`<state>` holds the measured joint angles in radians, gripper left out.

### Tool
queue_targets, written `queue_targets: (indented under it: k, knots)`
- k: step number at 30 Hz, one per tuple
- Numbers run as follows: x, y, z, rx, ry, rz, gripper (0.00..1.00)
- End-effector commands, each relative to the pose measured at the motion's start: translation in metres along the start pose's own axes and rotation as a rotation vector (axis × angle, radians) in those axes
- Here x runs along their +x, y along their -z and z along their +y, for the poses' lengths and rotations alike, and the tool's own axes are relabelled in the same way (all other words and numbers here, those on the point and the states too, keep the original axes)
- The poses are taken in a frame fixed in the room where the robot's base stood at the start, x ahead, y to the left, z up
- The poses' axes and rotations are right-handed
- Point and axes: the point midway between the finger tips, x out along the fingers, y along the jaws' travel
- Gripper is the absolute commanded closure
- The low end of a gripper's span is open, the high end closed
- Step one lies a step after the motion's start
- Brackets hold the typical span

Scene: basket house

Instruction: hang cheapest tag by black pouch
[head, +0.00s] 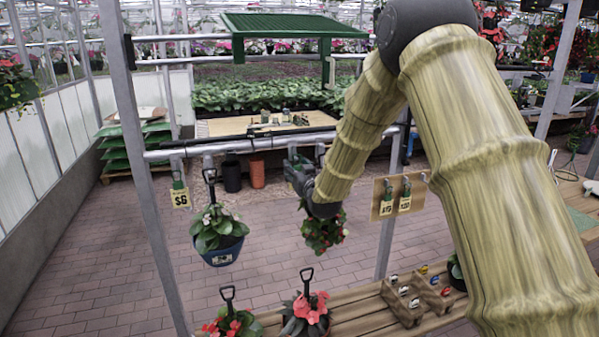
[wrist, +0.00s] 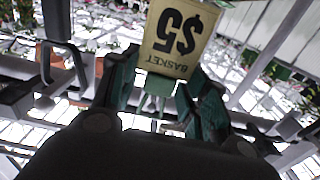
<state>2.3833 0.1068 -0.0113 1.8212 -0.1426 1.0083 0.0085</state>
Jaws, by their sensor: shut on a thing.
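My gripper (head: 293,160) is at the rail, left of my wrist in the head view. In the wrist view my gripper (wrist: 160,95) is shut on the green clip of a cream tag (wrist: 178,38) reading "$5 BASKET" upside down. This tag cannot be made out in the head view. A "$6" tag (head: 181,198) hangs from the rail at left. Two higher-priced tags (head: 387,208) (head: 405,204) hang on a wooden board (head: 417,189) at right. A red-flowered hanging plant (head: 322,236) is below my wrist; its container is hidden, so I cannot identify the black pouch.
A blue basket (head: 221,253) with white flowers hangs from the rail (head: 235,146) at left. Red-flowered pots stand by a slatted bench (head: 358,313) with a small divided wooden tray (head: 407,312). Upright posts frame the rail. The brick floor behind is mostly clear.

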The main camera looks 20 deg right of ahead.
Motion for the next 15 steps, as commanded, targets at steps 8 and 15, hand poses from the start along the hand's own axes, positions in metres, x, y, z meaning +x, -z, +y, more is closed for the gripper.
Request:
queue_targets:
  k: [8,15]
  knots:
    - [0.0066,-0.0001,-0.0002,0.000,0.000,-0.001,0.69]
    - [0.0073,-0.0003,-0.0001,0.000,0.000,0.000,0.69]
